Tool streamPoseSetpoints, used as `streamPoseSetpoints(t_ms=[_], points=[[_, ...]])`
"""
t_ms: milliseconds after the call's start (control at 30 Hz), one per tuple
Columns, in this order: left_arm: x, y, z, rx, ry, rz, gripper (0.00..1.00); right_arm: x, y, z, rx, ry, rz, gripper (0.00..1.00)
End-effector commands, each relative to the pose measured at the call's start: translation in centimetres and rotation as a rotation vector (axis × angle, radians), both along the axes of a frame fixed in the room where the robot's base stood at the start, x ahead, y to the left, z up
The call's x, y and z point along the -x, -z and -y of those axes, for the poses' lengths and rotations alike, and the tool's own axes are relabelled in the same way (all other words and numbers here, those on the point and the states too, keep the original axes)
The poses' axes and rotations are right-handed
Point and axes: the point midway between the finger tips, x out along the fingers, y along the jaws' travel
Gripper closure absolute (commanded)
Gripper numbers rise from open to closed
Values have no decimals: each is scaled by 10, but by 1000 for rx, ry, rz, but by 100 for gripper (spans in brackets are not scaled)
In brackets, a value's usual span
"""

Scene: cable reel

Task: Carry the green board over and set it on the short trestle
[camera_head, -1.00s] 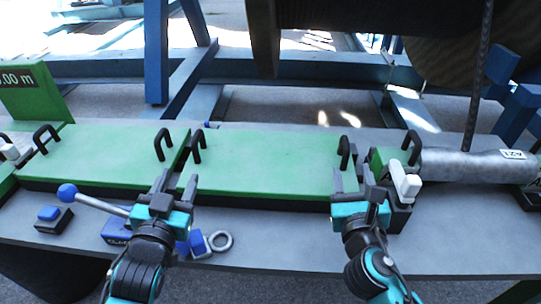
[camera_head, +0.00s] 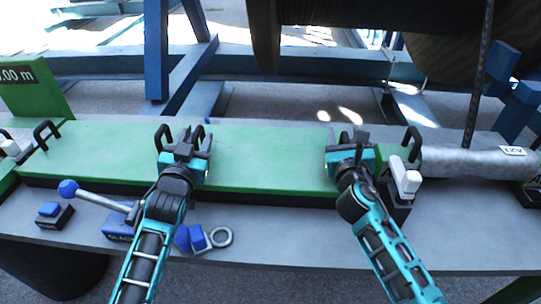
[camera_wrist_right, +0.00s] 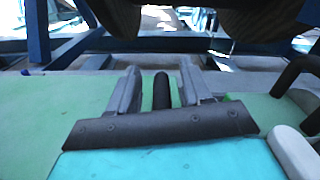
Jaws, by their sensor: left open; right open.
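The green board (camera_head: 265,155) lies flat on the long grey bench, with a black handle near each end. My left gripper (camera_head: 187,138) is over its left handle, which is mostly hidden behind the fingers. My right gripper (camera_head: 347,137) is at its right handle. In the right wrist view, the dark upright handle (camera_wrist_right: 161,91) stands between the two fingers of my right gripper (camera_wrist_right: 160,88), with gaps on both sides. Both grippers are open. I cannot pick out the short trestle for certain in these views.
A blue-knobbed lever (camera_head: 95,200), a blue button (camera_head: 48,210) and a metal ring (camera_head: 220,237) are along the bench's front (camera_head: 290,240). A grey cylinder (camera_head: 465,162) and white-capped lever (camera_head: 406,178) lie right. Blue frames stand behind.

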Motion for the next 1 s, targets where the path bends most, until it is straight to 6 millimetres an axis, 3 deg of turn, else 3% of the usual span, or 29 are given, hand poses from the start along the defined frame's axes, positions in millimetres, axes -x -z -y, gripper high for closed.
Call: streamPoseSetpoints(t_ms=[433,900,1000], points=[[-8,0,1,0,0,0,52,-8,0,1,0,0,0,52],[-8,0,0,-1,-1,0,97,-7,0,1,0,1,0,97],[-8,0,0,-1,-1,0,100,-7,0,2,0,1,-1,100]])
